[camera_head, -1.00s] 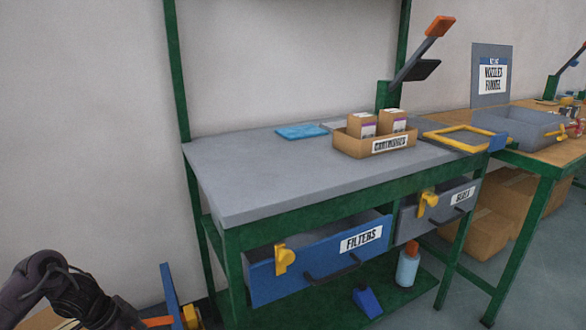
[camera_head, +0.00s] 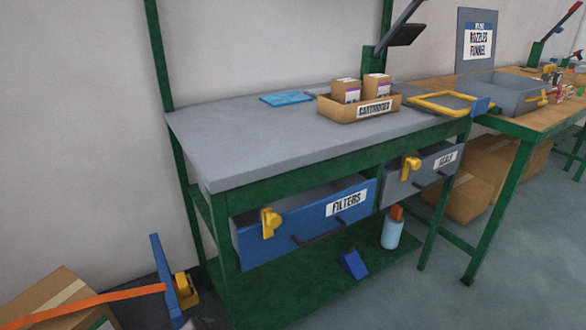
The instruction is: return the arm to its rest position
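Neither of my grippers shows in the head view now, and I cannot tell their state. A small dark blur sits at the bottom edge, left of centre; I cannot tell what it is. The green workbench with its grey top (camera_head: 290,145) fills the middle. Its blue FILTERS drawer (camera_head: 310,226) stands pulled out, with a yellow latch (camera_head: 270,222) on its front. The grey drawer (camera_head: 421,177) to its right also has a yellow latch (camera_head: 410,167).
A box of cartridges (camera_head: 358,108) and a blue flat item (camera_head: 287,98) lie on the bench top. A bottle (camera_head: 392,232) and a blue object (camera_head: 354,264) are on the lower shelf. A cardboard box (camera_head: 52,298) with an orange strip (camera_head: 95,299) stands at lower left.

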